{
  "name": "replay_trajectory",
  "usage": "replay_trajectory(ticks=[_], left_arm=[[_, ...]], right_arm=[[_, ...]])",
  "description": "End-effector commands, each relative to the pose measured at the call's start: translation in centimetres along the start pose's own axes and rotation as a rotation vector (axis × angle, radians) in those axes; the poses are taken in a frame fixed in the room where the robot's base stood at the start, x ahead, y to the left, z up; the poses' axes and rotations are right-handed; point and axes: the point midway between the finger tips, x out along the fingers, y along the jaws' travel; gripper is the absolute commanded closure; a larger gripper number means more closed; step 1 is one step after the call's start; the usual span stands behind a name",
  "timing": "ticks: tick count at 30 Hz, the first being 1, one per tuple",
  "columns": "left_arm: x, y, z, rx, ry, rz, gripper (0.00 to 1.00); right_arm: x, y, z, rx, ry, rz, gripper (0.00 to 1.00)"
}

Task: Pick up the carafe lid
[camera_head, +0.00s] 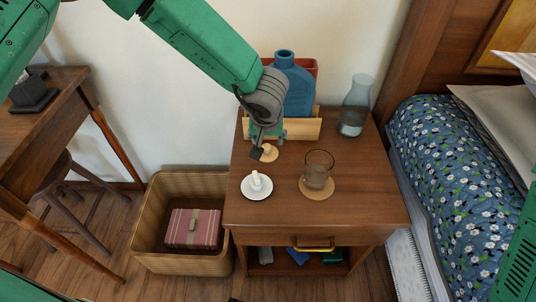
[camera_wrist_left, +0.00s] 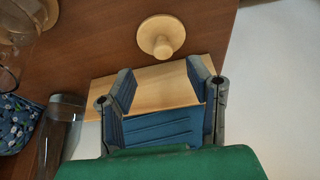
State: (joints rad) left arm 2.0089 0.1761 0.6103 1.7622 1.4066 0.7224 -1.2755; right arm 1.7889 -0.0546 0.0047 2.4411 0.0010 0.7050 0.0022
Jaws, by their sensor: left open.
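The carafe lid (camera_head: 269,153), a round pale wooden disc with a knob, lies on the nightstand in front of the wooden holder. It also shows in the left wrist view (camera_wrist_left: 161,37), knob up, beyond the fingertips. My left gripper (camera_head: 265,143) is open and empty above the back of the nightstand, close to the lid and partly covering it in the head view. In the left wrist view the spread fingers (camera_wrist_left: 162,75) appear over the wooden holder, apart from the lid. The glass carafe (camera_head: 355,108) stands at the back right of the nightstand. My right gripper is not in view.
The wooden holder (camera_head: 302,128) with a blue bottle (camera_head: 293,85) stands against the wall. A white saucer (camera_head: 257,194) with a small white object and a glass cup (camera_head: 318,170) on a coaster are in front. The nightstand's (camera_head: 365,205) front right is clear.

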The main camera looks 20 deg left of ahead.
Motion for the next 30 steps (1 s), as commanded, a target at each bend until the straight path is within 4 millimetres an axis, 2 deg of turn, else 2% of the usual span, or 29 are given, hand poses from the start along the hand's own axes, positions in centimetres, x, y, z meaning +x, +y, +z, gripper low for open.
replay_trajectory(ticks=[1,8,18,25,26,27,29,30], left_arm=[[0.8,0.0,0.1,-0.001,-0.001,0.000,0.54],[1.9,-0.1,0.0,0.000,0.002,0.000,0.54],[6.6,-0.2,0.0,-0.001,0.000,0.000,0.54],[6.6,-0.2,-0.1,0.000,0.002,0.001,0.54],[6.6,-0.2,-0.1,0.000,0.002,0.001,0.61],[6.6,-0.2,-0.1,0.000,0.002,0.001,0.76],[6.6,-0.2,-0.1,0.000,0.002,0.000,0.96],[6.6,-0.2,-0.1,0.000,0.001,0.000,0.96]], right_arm=[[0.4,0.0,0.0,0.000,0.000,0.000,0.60],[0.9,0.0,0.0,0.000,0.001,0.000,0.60],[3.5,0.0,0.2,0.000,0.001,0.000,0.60],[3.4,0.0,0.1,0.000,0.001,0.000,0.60],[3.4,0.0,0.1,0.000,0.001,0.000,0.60],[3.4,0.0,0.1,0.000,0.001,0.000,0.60],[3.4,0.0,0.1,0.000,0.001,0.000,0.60],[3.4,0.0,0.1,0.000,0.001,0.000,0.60]])
